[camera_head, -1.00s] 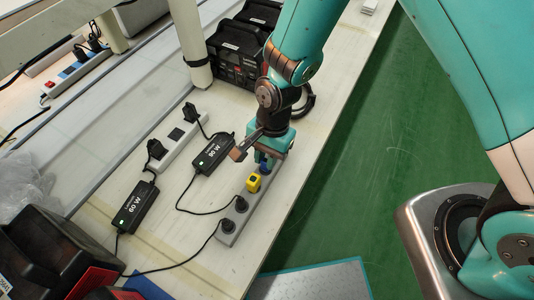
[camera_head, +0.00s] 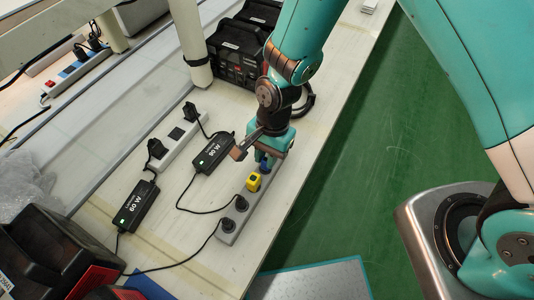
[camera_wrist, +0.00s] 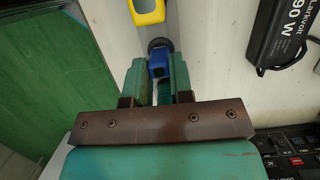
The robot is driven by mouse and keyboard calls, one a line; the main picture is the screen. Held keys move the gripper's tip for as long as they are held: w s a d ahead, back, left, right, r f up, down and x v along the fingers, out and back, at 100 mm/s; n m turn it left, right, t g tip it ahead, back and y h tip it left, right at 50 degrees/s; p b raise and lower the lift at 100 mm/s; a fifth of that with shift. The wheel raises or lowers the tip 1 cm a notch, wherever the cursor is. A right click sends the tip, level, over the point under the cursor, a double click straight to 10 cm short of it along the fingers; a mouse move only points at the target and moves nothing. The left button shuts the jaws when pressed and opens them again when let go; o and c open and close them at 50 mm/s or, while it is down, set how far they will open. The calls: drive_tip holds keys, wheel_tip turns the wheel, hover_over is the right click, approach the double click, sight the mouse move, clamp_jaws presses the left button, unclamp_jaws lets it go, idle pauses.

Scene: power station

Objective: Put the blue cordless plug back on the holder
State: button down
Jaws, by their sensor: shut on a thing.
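The blue cordless plug (camera_head: 264,166) is between my gripper's fingers, at the far end of the grey strip-shaped holder (camera_head: 249,208). My gripper (camera_head: 265,160) points down and is shut on the plug. In the wrist view the plug (camera_wrist: 159,63) sits between the green fingertips (camera_wrist: 159,82), with a dark round part just beyond it. I cannot tell whether the plug is seated in the holder or just above it. A yellow plug (camera_head: 254,182) stands on the holder next to it, and it also shows in the wrist view (camera_wrist: 147,11).
The 90 W adapter (camera_head: 212,153), the 60 W adapter (camera_head: 137,206) and a white power strip (camera_head: 178,145) lie to the left. Black cases stand behind. The bench edge is close on the right.

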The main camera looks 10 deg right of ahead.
drive_tip(key=c, duration=0.9)
unclamp_jaws()
drive_tip(key=b+v, duration=0.1)
drive_tip(key=v, duration=1.6)
drive_tip(key=shift+w+r, duration=0.1)
drive_tip(key=shift+r, duration=0.1)
drive_tip(key=s+d+r+n, duration=0.2)
drive_tip(key=s+r+n, duration=0.2)
drive_tip(key=n, duration=0.1)
drive_tip(key=s+d+r+n+t+y, duration=0.1)
drive_tip(key=s+d+r+n, duration=0.1)
drive_tip(key=s+r+n, duration=0.2)
drive_tip(key=s+d+r+n+t+y, duration=0.1)
drive_tip(key=s+d+r+n, duration=0.2)
drive_tip(key=s+r+n, duration=0.1)
drive_tip(key=shift+s+r+n, duration=0.1)
drive_tip(key=shift+s+n, duration=0.8)
drive_tip(key=shift+s, duration=0.2)
